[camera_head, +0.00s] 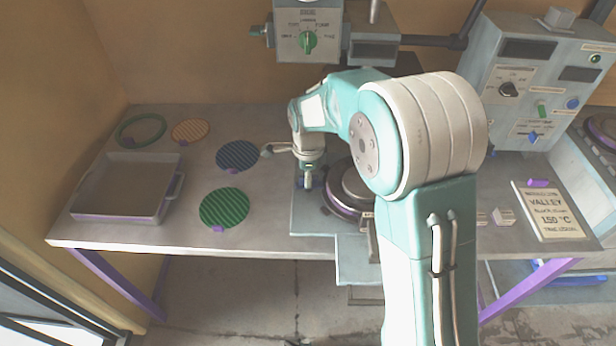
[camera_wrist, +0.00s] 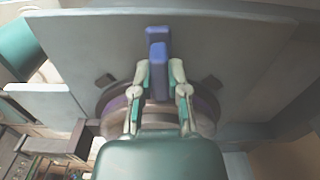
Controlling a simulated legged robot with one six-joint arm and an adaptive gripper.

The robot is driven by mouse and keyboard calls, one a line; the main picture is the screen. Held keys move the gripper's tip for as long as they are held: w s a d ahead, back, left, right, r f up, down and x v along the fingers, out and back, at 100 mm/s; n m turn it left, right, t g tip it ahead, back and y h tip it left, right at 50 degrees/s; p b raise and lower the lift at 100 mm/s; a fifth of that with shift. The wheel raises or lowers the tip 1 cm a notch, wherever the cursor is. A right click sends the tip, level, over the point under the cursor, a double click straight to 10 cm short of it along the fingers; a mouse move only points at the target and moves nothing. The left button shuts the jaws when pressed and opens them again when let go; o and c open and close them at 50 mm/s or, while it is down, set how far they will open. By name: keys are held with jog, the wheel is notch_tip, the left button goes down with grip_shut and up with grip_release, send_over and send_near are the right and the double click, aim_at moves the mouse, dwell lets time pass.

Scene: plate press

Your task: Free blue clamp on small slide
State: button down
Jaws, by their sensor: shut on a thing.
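My gripper (camera_wrist: 160,76) is shut on the blue clamp (camera_wrist: 157,50) in the wrist view, with one finger on each side of it. The clamp's upper end sticks out beyond the fingertips, against a flat grey plate (camera_wrist: 225,50). A round, purple-rimmed press part (camera_wrist: 204,104) lies behind the fingers and is partly hidden by them. In the head view my gripper (camera_head: 308,180) points down at the left side of the press base (camera_head: 309,217), left of the round press part (camera_head: 341,208). The clamp cannot be made out there. I cannot tell which slide part the clamp touches.
A grey tray (camera_head: 115,217), a green ring (camera_head: 142,118) and several ribbed discs, one green (camera_head: 224,208) and one blue (camera_head: 238,155), lie left on the table. The press head (camera_head: 308,42) hangs above.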

jog(key=n, duration=0.4)
jog(key=shift+f, duration=0.1)
jog(key=n, duration=0.9)
jog(key=shift+s+n, duration=0.1)
jog(key=shift+n, duration=1.8)
jog(key=c, duration=0.6)
grip_release()
jog(key=shift+c, duration=0.2)
jog(key=shift+a, duration=0.1)
